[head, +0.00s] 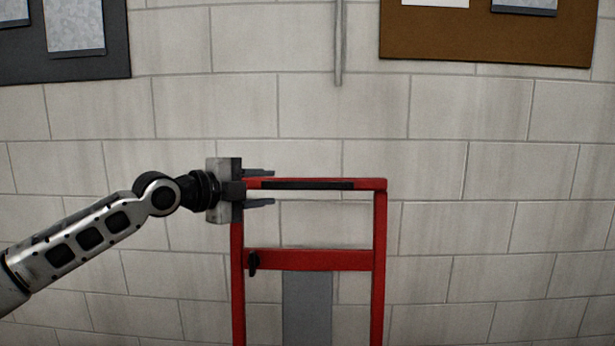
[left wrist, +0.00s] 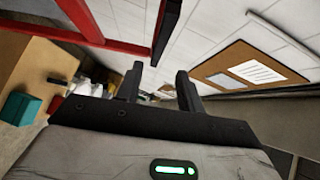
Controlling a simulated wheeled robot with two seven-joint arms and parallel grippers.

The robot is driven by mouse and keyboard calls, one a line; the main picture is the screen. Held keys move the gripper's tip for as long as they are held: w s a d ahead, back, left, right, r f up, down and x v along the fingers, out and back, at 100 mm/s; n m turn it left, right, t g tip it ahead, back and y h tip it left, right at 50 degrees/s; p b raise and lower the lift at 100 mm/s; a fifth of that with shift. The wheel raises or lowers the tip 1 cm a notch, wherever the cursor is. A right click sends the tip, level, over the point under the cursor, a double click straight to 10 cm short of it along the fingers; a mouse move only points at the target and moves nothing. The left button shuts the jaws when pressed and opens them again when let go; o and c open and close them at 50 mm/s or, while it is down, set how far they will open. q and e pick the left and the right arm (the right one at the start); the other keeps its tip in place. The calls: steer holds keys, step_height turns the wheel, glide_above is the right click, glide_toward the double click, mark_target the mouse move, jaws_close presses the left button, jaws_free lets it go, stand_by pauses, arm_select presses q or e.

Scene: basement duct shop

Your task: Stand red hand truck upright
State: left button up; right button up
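The red hand truck (head: 325,261) shows its upper frame in front of the block wall in the head view. Its side rails look near vertical; its lower end is out of view, and I cannot tell its exact tilt. A black grip (head: 320,186) runs along its top bar. My left gripper (head: 272,187) is at the top left corner, its fingers apart, one above and one below the bar in the picture. In the left wrist view, the fingers are open and the black grip (left wrist: 166,32) ends near the gap between the tips. I cannot tell about contact. My right gripper is out of view.
A pale block wall (head: 490,240) fills the background, with a brown board (head: 490,42) at upper right, a dark board (head: 100,62) at upper left and a thin vertical pipe (head: 339,45). The left wrist view shows a teal box (left wrist: 19,108) on a brown surface.

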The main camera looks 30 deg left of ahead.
mark_target(303, 185)
arm_select(q)
steer(key=p+x, duration=0.5)
steer(key=x, duration=0.6)
steer(key=shift+s+d, duration=0.1)
steer(key=shift+w+d+f+p, duration=0.2)
steer(key=shift+w+p, duration=0.15)
steer(key=shift+w, duration=0.2)
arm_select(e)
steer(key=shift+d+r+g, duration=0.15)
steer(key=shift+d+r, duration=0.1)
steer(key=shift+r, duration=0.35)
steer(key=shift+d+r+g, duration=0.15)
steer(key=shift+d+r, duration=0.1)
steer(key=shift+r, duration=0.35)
arm_select(q)
jaws_close()
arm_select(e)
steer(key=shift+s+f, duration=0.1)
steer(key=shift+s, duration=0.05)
